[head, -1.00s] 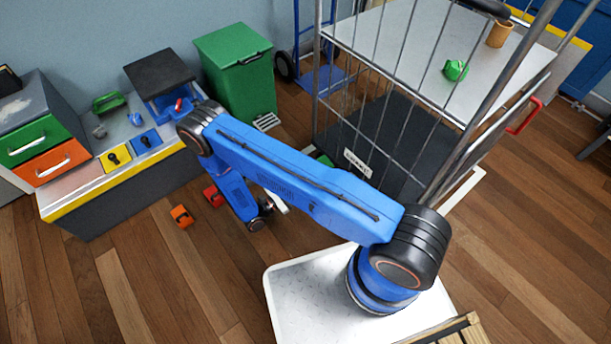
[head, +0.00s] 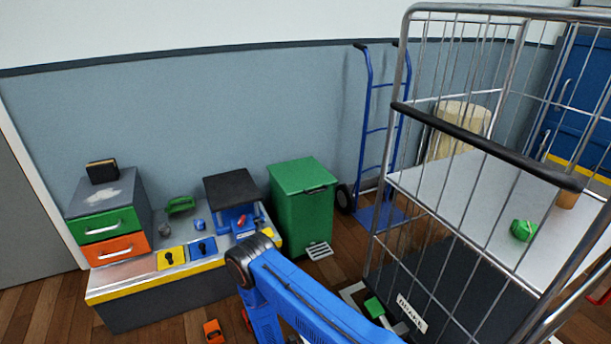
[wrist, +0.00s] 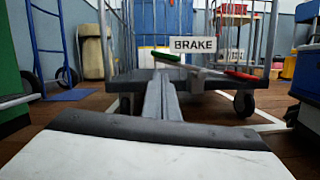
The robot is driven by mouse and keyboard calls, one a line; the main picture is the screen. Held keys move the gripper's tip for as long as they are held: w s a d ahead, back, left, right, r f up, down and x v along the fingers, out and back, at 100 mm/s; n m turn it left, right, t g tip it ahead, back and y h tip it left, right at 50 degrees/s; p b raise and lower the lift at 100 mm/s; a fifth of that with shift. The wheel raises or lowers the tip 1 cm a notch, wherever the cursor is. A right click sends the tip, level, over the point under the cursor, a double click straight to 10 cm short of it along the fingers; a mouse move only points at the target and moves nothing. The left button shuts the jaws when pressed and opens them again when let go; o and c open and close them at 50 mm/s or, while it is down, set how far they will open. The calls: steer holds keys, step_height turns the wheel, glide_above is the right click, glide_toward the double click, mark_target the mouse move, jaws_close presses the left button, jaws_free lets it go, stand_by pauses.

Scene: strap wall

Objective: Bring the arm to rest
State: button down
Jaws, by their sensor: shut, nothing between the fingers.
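My gripper (wrist: 162,95) shows in the wrist view with its grey fingers together and nothing between them. It points towards the lower side of the wire cage trolley (wrist: 205,75), with the BRAKE sign (wrist: 194,45) beyond the fingertips. In the head view my blue arm (head: 300,305) rises from the bottom edge, its elbow beside the low bench. The gripper itself is below the picture there.
The cage trolley (head: 408,100) fills the right, with a green pedal (head: 374,307) low at its side. A green bin (head: 303,205), a blue hand truck (head: 368,130) and the bench (head: 130,290) stand along the wall. An orange toy car (head: 213,331) lies on the floor.

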steer(key=s+d+r+m+g+y, duration=0.1)
steer(key=d+r+m+g+y, duration=0.25)
steer(key=r, duration=0.85)
steer(key=d+r+m+g+y, duration=0.2)
steer(key=r+m+g, duration=0.25)
steer(key=r, duration=0.65)
steer(key=s+d+r+m+g+y, duration=0.1)
steer(key=d+r+m+g+y, duration=0.25)
steer(key=r, duration=0.85)
steer(key=s+d+r+m+t+y, duration=0.2)
steer(key=s+r+m+t+y, duration=0.6)
steer(key=s+r, duration=1.4)
steer(key=t+y, duration=0.1)
steer(key=y, duration=0.1)
steer(key=shift+s+d+y, duration=0.15)
steer(key=shift+d+y, duration=0.15)
steer(key=shift+d, duration=0.05)
